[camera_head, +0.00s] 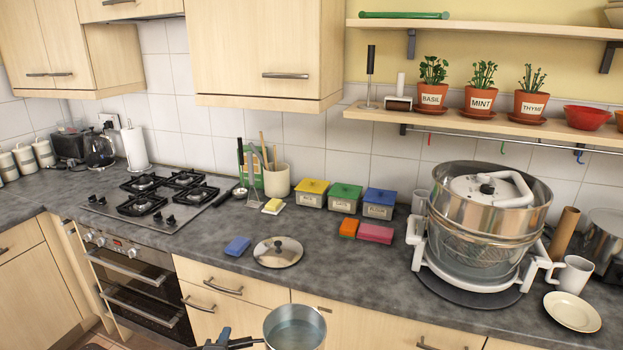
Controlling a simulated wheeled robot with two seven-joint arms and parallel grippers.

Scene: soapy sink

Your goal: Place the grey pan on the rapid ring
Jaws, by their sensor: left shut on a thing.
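The grey pan (295,329) is at the bottom edge of the head view, in front of the drawers and below the counter's front edge. Its rim is roughly level and its inside looks pale and shiny. My left gripper (224,342) is shut on the pan's dark handle, left of the bowl, and is partly cut off by the picture's edge. The gas hob (158,225) is set in the counter at the left, with several burners under black pan supports. They look empty. I cannot tell for sure which burner is the rapid ring. My right gripper is not in view.
A pan lid (278,252) and a blue sponge (237,246) lie on the counter between hob and pan. A large steel pot assembly (487,220) fills the right.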

